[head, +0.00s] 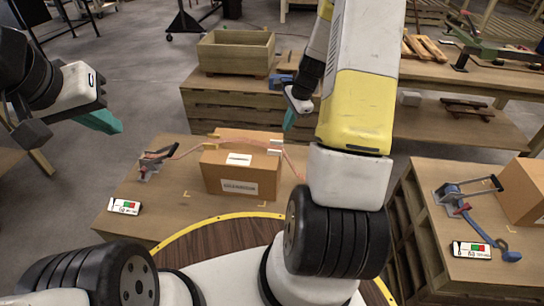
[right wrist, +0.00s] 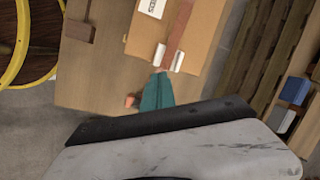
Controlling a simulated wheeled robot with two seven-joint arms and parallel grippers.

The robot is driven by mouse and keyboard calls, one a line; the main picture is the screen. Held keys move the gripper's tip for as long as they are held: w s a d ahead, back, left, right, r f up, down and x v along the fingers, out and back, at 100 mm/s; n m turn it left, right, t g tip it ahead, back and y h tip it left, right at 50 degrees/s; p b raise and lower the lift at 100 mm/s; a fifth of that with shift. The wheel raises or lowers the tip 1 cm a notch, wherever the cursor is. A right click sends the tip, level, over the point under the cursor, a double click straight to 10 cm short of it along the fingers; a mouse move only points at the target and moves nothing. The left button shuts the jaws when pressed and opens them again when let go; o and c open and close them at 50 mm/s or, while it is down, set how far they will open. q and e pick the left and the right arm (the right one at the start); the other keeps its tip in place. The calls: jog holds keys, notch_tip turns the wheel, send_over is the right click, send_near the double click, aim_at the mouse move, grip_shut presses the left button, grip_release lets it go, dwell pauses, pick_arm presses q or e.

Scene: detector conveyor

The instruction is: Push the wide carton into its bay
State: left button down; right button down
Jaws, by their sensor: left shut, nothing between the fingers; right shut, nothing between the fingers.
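The wide carton (head: 228,184) is brown with white labels and sits on the near table (head: 165,205). A reddish band (head: 205,142) runs across it, with white pieces at its right end. Small yellow marks (head: 187,194) show on the tabletop by the carton. In the right wrist view the carton (right wrist: 203,35) is at the top. My right gripper (head: 290,122) is shut and empty, behind and right of the carton; its teal fingertips (right wrist: 157,92) point toward the carton's edge, contact unclear. My left gripper (head: 108,122) is shut and empty, away to the left of the carton.
A toggle clamp (head: 150,165) and an indicator card (head: 124,206) are at the table's left. A right-hand table holds a blue clamp (head: 460,203), another card (head: 471,250) and a second carton (head: 527,190). A wooden crate (head: 236,52) stands behind on pallets.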

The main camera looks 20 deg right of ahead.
jog(key=d+f+m, duration=0.1)
jog(key=f+m, duration=0.1)
jog(key=f, duration=0.7)
jog(key=d+f+m+g, duration=0.1)
jog(key=f+m, duration=0.1)
jog(key=f, duration=0.8)
jog(key=s+d+f+m, duration=0.1)
jog(key=f+m, duration=0.1)
jog(key=f, duration=0.7)
jog(key=shift+d+f, duration=0.2)
jog(key=a, duration=0.1)
jog(key=w+a, duration=0.1)
jog(key=a, duration=0.1)
jog(key=shift+w+f, duration=0.2)
jog(key=shift+w, duration=0.1)
jog(key=shift+w+a, duration=0.2)
jog(key=shift+a, duration=0.1)
jog(key=w+a, duration=0.1)
jog(key=a, duration=0.1)
jog(key=w+a, duration=0.1)
jog(key=a, duration=0.1)
jog(key=w+a, duration=0.1)
jog(key=a, duration=0.2)
jog(key=shift+w, duration=0.15)
